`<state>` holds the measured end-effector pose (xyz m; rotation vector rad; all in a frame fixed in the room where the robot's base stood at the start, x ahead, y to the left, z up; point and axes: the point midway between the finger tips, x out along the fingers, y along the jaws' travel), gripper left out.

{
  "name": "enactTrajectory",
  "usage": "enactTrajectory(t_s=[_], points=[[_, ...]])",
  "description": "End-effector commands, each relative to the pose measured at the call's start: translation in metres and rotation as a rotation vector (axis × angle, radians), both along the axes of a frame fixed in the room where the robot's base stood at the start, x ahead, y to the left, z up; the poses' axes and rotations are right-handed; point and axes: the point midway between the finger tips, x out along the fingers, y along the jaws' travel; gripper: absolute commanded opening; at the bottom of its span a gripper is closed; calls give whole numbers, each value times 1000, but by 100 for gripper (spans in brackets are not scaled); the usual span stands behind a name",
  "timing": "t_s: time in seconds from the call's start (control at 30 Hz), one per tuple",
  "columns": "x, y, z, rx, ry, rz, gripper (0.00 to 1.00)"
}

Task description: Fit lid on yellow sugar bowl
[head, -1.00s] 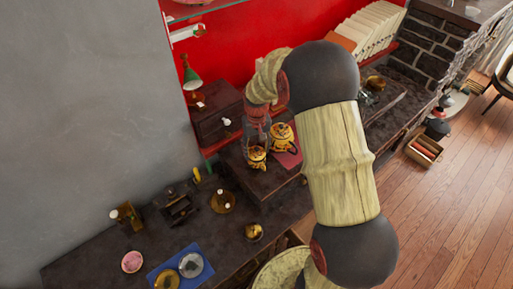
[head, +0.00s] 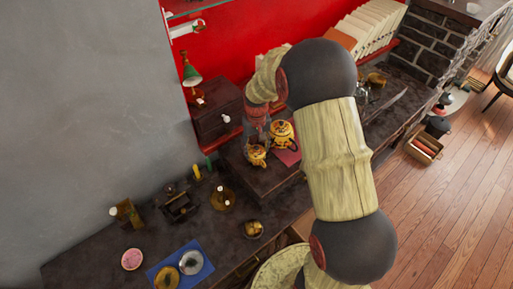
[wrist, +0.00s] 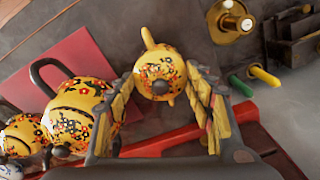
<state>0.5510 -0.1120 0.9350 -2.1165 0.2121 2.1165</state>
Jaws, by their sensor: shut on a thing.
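The yellow floral lid (wrist: 158,74) with a dark knob is between the fingertips of my gripper (wrist: 160,90) in the wrist view. My gripper is shut on it. Yellow prongs, which look like handles of the yellow sugar bowl (wrist: 148,36), stick out beyond the lid; the lid hides the rest. I cannot tell whether lid and bowl touch. In the head view a small yellow pot (head: 257,156), likely this bowl, stands below my gripper (head: 257,142) on a dark raised stand.
A yellow floral teapot (wrist: 82,108) with a dark handle stands close beside on a red mat (wrist: 75,60). Another yellow pot (wrist: 22,135) is at the wrist view's left edge. A dark box (head: 213,115) stands behind. Brass items and a blue mat (head: 205,268) lie on the counter.

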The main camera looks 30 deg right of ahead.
Motion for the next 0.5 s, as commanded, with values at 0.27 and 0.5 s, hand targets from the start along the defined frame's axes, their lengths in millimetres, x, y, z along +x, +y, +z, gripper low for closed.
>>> enactTrajectory(t_s=[0.27,0.5], points=[[0,0,-1,0,0,0,62],[0,0,-1,0,0,0,74]])
